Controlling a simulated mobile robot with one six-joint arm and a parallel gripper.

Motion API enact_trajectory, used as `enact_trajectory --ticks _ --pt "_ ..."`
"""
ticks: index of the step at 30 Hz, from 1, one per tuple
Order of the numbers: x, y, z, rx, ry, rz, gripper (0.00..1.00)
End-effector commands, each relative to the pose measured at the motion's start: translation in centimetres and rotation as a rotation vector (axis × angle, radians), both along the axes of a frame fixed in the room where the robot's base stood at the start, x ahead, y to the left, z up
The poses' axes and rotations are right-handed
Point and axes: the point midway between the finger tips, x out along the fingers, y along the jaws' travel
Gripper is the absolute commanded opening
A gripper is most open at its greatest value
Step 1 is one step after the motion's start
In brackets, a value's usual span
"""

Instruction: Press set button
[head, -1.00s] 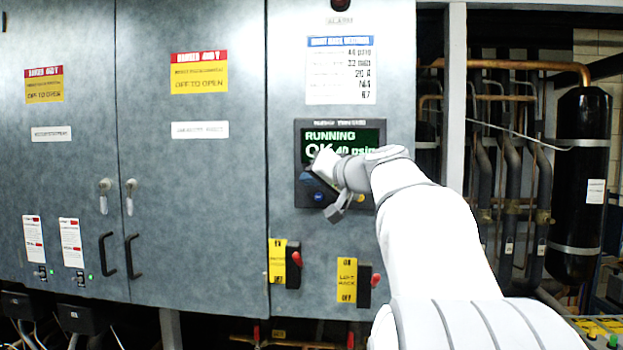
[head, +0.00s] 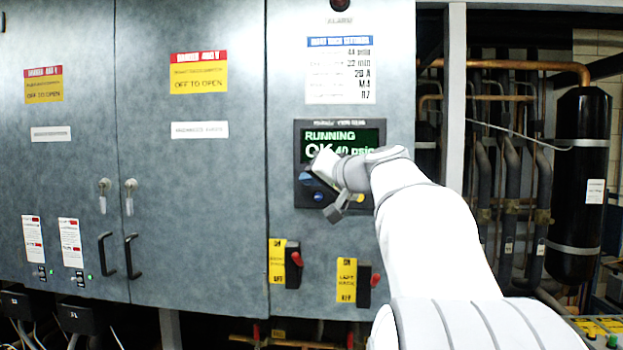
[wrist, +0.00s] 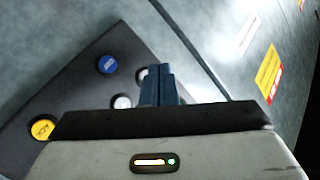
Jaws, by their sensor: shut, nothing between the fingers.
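The dark controller panel (head: 340,133) on the grey cabinet has a lit screen reading "RUNNING", "OK" and "40 psig". Its lower part is partly hidden by my arm. In the wrist view the panel shows a blue button (wrist: 107,64), a yellow button (wrist: 42,128) and pale buttons, one of them (wrist: 122,102) beside my fingers and another (wrist: 142,74) partly behind them. Their labels are too small to read surely, so I cannot tell which is set. My gripper (wrist: 160,72) is shut and empty, its tips over the panel's button area. Whether they touch it is unclear.
Pipes and a black tank (head: 580,180) stand at the right.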

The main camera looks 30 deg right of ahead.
Motion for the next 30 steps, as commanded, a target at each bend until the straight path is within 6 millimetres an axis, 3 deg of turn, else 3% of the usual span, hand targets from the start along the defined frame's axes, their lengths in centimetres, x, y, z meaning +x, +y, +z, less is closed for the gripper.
enact_trajectory --ticks 30 --pt "1.2 -0.7 0.0 0.000 0.000 0.000 0.00"
